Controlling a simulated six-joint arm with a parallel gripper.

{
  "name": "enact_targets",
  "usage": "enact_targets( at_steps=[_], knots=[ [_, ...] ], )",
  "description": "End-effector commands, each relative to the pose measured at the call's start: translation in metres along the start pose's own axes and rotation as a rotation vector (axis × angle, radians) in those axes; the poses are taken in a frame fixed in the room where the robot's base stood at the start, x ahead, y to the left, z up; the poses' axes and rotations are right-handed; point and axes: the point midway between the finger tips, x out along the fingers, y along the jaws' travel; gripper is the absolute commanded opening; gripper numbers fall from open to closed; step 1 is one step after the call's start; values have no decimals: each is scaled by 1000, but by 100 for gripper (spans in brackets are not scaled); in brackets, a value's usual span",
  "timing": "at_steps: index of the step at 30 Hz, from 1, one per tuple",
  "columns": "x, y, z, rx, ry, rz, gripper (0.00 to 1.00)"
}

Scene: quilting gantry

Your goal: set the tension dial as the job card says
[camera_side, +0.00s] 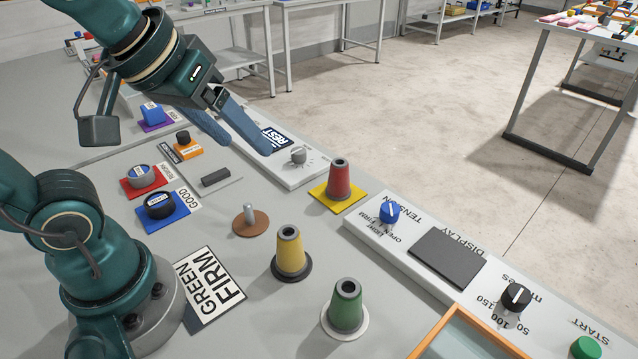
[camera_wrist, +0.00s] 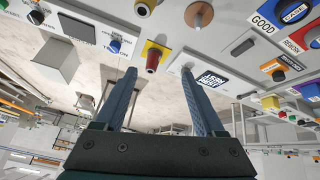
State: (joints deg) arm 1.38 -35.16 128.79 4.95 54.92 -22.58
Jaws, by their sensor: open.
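The job card (camera_side: 213,287), reading "GREEN FIRM", lies on the bench beside my base in the side view. The tension dial (camera_side: 389,211) is a blue knob on the white panel, with the labels FIRM, LIGHT and OPEN around it. It has a pale pointer mark, but I cannot tell which label it points to. The dial also shows in the wrist view (camera_wrist: 114,46), left of my fingers. My gripper (camera_side: 247,145) is open and empty, in the air near the REST label, well apart from the dial. Its two fingers also show in the wrist view (camera_wrist: 158,71).
A red cone (camera_side: 339,180) on a yellow pad stands between my gripper and the dial. A yellow cone (camera_side: 290,252) and a green cone (camera_side: 345,306) stand nearer. The dark display (camera_side: 447,257), black miles knob (camera_side: 515,298) and green START button (camera_side: 585,348) sit farther right.

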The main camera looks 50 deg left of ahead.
Motion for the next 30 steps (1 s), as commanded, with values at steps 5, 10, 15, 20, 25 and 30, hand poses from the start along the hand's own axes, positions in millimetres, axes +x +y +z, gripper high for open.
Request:
enact_targets(
  at_steps=[5, 10, 15, 20, 25, 30],
  knots=[
    [5, 17, -42, -122, 0, -28, 72],
    [25, 41, -77, -222, -6, -60, 72],
    [58, 71, -100, -288, -16, -95, 72],
    [98, 101, -106, -312, -32, -131, 72],
    [144, 130, -94, -282, -57, -169, 72],
    [177, 146, -69, -212, -100, -201, 72]
  ],
)
